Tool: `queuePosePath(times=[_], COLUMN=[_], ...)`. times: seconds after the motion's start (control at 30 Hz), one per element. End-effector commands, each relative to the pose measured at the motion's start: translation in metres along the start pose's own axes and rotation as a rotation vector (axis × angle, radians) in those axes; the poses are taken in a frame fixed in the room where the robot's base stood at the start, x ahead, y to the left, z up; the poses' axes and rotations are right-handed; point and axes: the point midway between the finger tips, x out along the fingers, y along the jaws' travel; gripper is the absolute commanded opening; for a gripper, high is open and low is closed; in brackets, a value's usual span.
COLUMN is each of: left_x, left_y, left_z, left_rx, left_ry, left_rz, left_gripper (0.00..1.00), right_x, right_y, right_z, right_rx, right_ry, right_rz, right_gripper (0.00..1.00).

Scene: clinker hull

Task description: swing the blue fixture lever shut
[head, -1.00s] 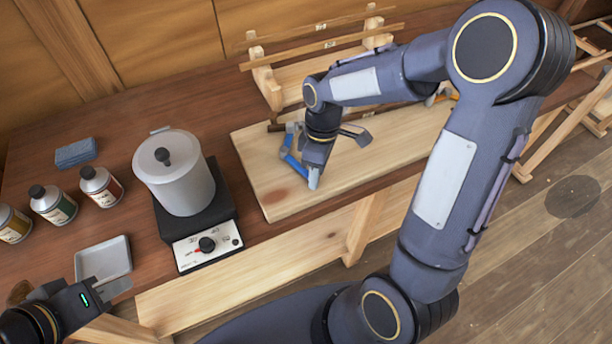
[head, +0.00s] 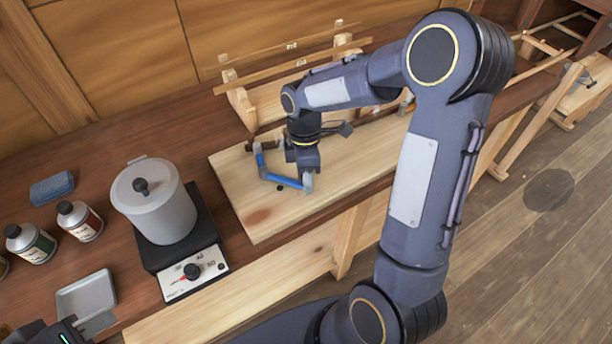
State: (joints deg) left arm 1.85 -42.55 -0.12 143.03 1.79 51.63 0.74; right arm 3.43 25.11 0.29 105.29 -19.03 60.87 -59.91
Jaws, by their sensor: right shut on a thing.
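The blue lever (head: 283,180) is on the pale wooden board (head: 262,228) in the head view. One blue bar runs across the board to my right gripper, and another blue part (head: 259,157) stands at its left end. My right gripper (head: 307,183) reaches down over the board and is shut on the lever's right end. The arm and gripper hide part of the fixture behind. My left gripper (head: 92,326) shows only in part at the bottom left corner, beside a small grey tray (head: 88,297); its jaw opening cannot be made out.
A lidded pot (head: 155,205) stands on a hot plate (head: 195,272) left of the board. A wooden frame with slats (head: 240,103) stands behind the board. The board's front part is clear.

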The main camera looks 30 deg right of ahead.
Motion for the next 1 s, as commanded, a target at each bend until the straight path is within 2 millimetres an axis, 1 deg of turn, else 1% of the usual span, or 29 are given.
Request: queuePosePath(times=[0.13,0.17,0.2,0.3,0.57,0.67,0.77,0.9,1.0], left_x=[0.0,0.0,0.0,0.0,0.0,0.0,0.001,0.002,0.003], left_y=[0.0,0.0,0.0,0.0,0.0,0.0,-0.001,-0.001,-0.001], left_z=[0.0,0.0,0.0,0.0,0.0,0.0,0.001,0.001,0.001], left_rx=[0.0,0.0,0.0,0.0,0.0,0.0,0.0,0.0,0.0], left_ry=[0.0,0.0,0.0,0.0,0.0,0.0,0.0,0.0,0.0], left_rz=[0.0,0.0,0.0,0.0,0.0,0.0,0.0,0.0,0.0], left_gripper=[0.32,0.32,0.32,0.32,0.32,0.32,0.32,0.32,0.32], right_x=[-0.001,-0.001,-0.001,-0.001,-0.001,-0.008,-0.022,-0.047,-0.062], right_y=[0.0,0.0,0.0,0.0,0.0,0.001,0.001,0.001,0.001], right_z=[-0.001,-0.001,-0.001,-0.001,-0.001,-0.001,-0.001,-0.001,-0.001], right_rx=[-0.005,-0.005,-0.005,-0.004,-0.001,-0.001,-0.001,-0.002,-0.001], right_ry=[0.002,0.002,0.002,0.001,0.0,0.001,0.002,0.002,0.003], right_rz=[0.001,0.001,0.001,0.001,0.001,0.003,0.006,0.006,0.005], right_gripper=[0.0,0.34,0.4,0.51,0.51,0.51,0.51,0.51,0.51])
